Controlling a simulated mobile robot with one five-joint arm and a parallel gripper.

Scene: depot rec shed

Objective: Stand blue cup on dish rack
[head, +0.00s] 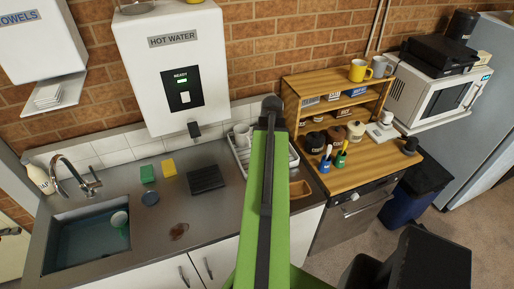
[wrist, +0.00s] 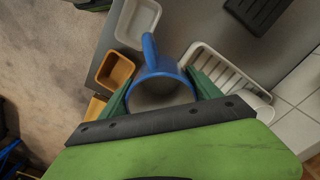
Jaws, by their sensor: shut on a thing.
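The blue cup (wrist: 147,46) is between the green fingers of my gripper (wrist: 161,94) in the wrist view, which are shut on it. Its open mouth faces the wrist camera and its handle points to the top of the picture. The white dish rack (wrist: 222,78) lies just right of the cup in the wrist view, with slots across it. In the head view the rack (head: 294,158) is on the steel counter, partly hidden by my arm. The blue cup is hidden behind my arm there. I cannot tell the cup's height above the counter.
An orange container (wrist: 115,71) and a white tray (wrist: 137,22) lie near the cup. A dark ribbed mat (head: 206,179) lies left of the rack. The sink (head: 88,240) is further left.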

